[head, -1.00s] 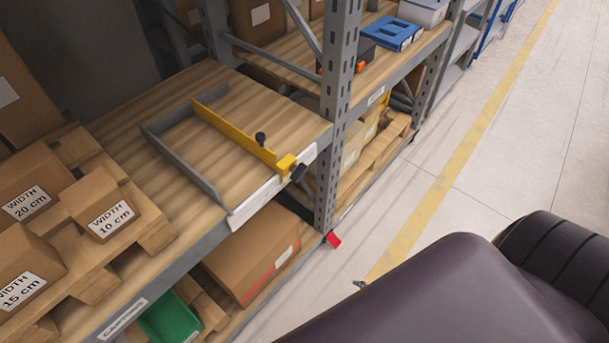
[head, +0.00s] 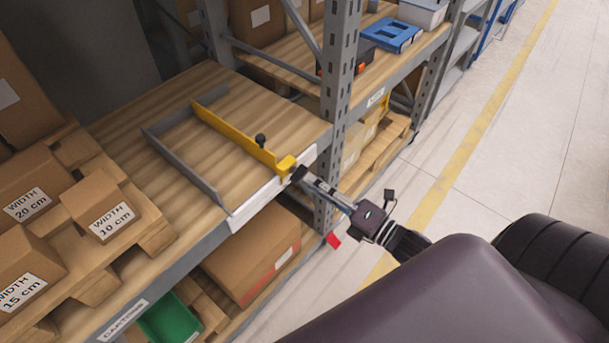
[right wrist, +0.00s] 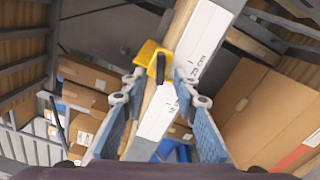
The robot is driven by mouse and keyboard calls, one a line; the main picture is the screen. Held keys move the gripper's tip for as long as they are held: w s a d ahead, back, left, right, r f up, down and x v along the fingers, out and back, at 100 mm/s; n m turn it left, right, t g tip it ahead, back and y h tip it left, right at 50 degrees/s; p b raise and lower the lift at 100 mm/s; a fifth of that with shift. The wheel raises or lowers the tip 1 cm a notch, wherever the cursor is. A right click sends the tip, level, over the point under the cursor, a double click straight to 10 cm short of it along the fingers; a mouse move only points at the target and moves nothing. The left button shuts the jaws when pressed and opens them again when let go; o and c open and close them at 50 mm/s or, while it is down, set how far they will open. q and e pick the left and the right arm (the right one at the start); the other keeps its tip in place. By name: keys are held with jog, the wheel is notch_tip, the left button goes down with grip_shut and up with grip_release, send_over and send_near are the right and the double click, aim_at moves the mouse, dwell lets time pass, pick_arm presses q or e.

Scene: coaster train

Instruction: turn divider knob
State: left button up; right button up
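The yellow divider (head: 235,133) lies along the wooden shelf, with a small black post (head: 261,141) on top. Its yellow front block (head: 286,164) sits at the shelf's front edge and also shows in the right wrist view (right wrist: 149,52). A black knob (right wrist: 161,69) on the front of that block shows in the right wrist view; in the head view my gripper hides it. My right gripper (head: 299,176) points at the block from the aisle. In the right wrist view its blue-padded fingers (right wrist: 157,80) are apart, with the knob between or just beyond their tips. My left gripper is not in view.
A grey fixed guide (head: 185,168) runs parallel to the divider. A white scale strip (head: 262,202) lines the shelf edge. A grey rack upright (head: 335,110) stands close beside my right gripper. Boxes marked with widths (head: 111,215) sit at left. The aisle floor is open.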

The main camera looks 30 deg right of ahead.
aim_at(297, 172)
jog(key=shift+x, duration=2.05)
grip_shut()
